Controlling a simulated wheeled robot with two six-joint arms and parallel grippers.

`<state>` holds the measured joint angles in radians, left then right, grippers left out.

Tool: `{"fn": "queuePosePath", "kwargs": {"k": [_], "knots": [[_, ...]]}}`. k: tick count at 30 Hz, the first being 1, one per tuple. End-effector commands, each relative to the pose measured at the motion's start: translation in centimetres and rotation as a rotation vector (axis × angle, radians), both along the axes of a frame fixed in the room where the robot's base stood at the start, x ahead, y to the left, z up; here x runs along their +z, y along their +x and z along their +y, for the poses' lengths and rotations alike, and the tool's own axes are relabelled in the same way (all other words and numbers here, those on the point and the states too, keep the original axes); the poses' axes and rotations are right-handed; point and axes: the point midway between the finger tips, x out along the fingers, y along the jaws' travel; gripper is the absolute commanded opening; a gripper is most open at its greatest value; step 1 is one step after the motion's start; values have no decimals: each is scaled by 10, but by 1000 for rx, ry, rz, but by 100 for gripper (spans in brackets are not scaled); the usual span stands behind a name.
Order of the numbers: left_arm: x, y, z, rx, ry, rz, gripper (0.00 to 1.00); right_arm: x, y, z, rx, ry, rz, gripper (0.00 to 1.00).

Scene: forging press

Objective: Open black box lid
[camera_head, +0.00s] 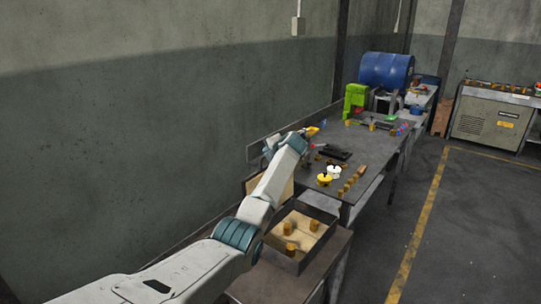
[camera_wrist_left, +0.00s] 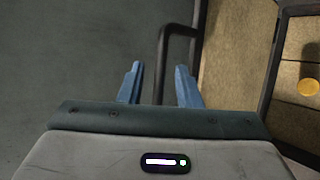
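The black box (camera_head: 322,240) stands on a near table, with several tan cylinders (camera_head: 288,229) inside. Its lid (camera_head: 269,186) is raised roughly upright at the wall side, its beige inner face showing. It also shows in the left wrist view (camera_wrist_left: 228,65), with a black bar handle (camera_wrist_left: 161,75). My left gripper (camera_head: 272,147) is at the raised lid's upper edge. In the wrist view its blue fingers (camera_wrist_left: 159,86) are apart, with the handle bar seen between them; contact cannot be told. My left arm hides part of the box and lid. My right gripper is out of view.
A long dark table (camera_head: 375,145) beyond holds a yellow and a white round part, a row of tan cylinders and a green machine (camera_head: 355,97). A blue drum (camera_head: 386,71) stands behind. The wall is close on the left. The floor on the right is clear.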

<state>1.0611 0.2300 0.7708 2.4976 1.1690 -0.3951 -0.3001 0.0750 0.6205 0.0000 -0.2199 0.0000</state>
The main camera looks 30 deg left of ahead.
Motion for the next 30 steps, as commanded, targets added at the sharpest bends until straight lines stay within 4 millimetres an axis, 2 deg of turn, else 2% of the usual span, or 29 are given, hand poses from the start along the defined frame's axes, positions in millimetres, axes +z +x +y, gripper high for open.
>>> {"fn": "queuePosePath", "kwargs": {"k": [11, 16, 24, 30], "knots": [[4, -3, -7, -1, 1, -3, 31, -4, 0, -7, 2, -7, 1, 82], [14, -14, -25, -2, 0, -4, 31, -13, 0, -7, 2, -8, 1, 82], [41, -36, -60, -1, -1, -5, 31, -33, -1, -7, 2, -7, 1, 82], [55, -45, -75, 0, 0, -1, 31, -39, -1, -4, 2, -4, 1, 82]]}}
